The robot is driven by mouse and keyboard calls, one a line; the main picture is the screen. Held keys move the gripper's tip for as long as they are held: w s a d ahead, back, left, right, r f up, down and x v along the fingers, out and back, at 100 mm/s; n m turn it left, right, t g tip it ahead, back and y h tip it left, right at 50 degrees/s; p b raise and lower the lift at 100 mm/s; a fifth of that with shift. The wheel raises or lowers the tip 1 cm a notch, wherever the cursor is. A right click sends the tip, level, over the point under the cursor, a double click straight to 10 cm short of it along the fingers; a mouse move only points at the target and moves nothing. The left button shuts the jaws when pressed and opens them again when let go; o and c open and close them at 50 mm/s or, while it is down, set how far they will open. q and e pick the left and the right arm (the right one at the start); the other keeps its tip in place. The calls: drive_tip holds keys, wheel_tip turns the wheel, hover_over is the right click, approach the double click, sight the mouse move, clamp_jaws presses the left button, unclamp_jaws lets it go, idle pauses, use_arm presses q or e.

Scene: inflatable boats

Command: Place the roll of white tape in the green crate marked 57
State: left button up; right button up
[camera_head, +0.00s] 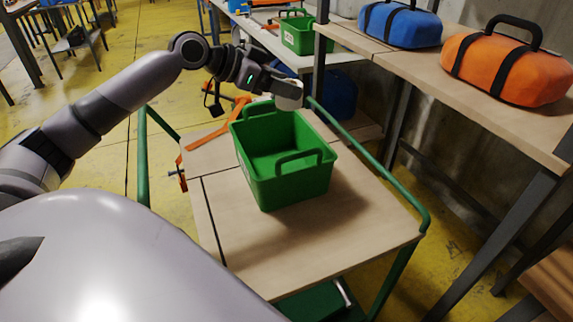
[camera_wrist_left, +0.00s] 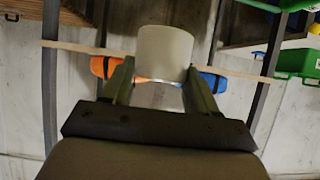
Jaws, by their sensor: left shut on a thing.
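The roll of white tape (camera_head: 289,94) is held in my left gripper (camera_head: 276,86), above the far right rim of a green crate (camera_head: 310,183). In the left wrist view the white roll (camera_wrist_left: 164,52) sits between the two fingertips of my left gripper (camera_wrist_left: 160,80). The green crate stands upright on a wooden-topped cart and looks empty inside. No number can be read on it from here. My right gripper is not in view.
The cart top (camera_head: 255,240) has green side rails (camera_head: 375,170). Another green crate (camera_head: 298,35) stands on a rear table. Blue (camera_head: 400,25) and orange (camera_head: 505,68) bags sit on the right shelf.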

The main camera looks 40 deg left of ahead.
use_arm(q)
wheel_tip(320, 180, down, 18)
drive_tip(key=b, duration=0.1)
drive_tip(key=shift+f, duration=0.2)
drive_tip(key=shift+s, duration=0.1)
drive_tip(key=shift+f+b, duration=0.1)
drive_tip(key=shift+b, duration=0.25)
drive_tip(key=shift+f+b, duration=0.5)
drive_tip(key=shift+f, duration=0.05)
drive_tip(key=o, duration=1.1)
drive_tip(key=shift+f, duration=0.15)
drive_tip(key=shift+c, duration=0.2)
drive_tip(key=shift+s, duration=0.1)
